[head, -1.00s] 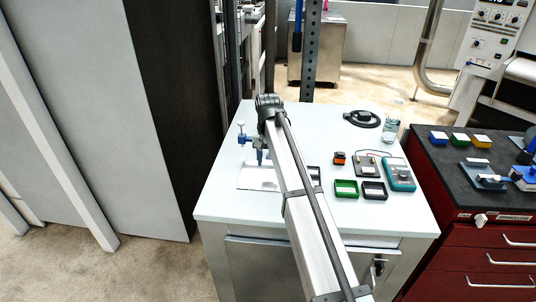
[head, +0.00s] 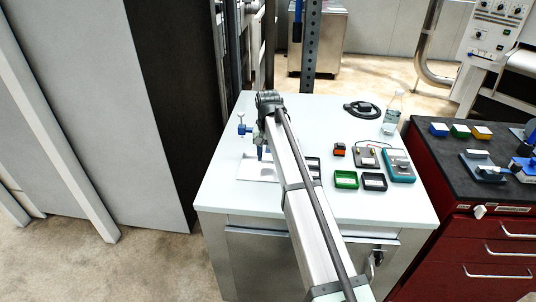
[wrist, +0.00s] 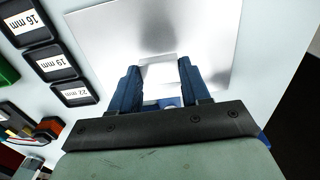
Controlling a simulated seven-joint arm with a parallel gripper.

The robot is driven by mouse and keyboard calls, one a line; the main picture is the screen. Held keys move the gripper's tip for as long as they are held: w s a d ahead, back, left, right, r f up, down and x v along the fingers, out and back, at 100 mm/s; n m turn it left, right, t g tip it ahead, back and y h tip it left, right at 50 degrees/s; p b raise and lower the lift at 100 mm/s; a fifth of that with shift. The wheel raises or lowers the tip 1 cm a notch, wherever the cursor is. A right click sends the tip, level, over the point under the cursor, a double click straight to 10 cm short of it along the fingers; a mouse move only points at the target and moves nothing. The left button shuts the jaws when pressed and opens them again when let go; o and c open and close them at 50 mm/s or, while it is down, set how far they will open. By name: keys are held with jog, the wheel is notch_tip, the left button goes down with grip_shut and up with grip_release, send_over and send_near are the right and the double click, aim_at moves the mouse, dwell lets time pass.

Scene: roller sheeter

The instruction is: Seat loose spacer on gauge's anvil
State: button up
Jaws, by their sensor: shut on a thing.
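My gripper (wrist: 162,88) has blue fingers and is shut on a pale block, likely the loose spacer (wrist: 160,76), in the wrist view. In the head view my gripper (head: 261,153) points down just over a bright, flat plate (head: 248,175) on the left of the table. In the wrist view this plate (wrist: 105,35) lies beneath the fingers; I cannot tell if the block touches it. A blue and metal fixture (head: 242,128), possibly the gauge, shows left of my wrist, partly hidden by the arm. Its anvil cannot be made out.
A green tray (head: 346,187), a teal meter (head: 399,166) and a bottle (head: 391,116) stand to the right. The table's left front is clear.

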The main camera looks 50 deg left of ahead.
jog(key=shift+f, duration=1.05)
dwell(1.2)
jog(key=o, duration=1.3)
jog(key=shift+c, duration=0.2)
jog(key=shift+o, duration=0.5)
jog(key=o, duration=0.3)
jog(key=shift+r, duration=3.5)
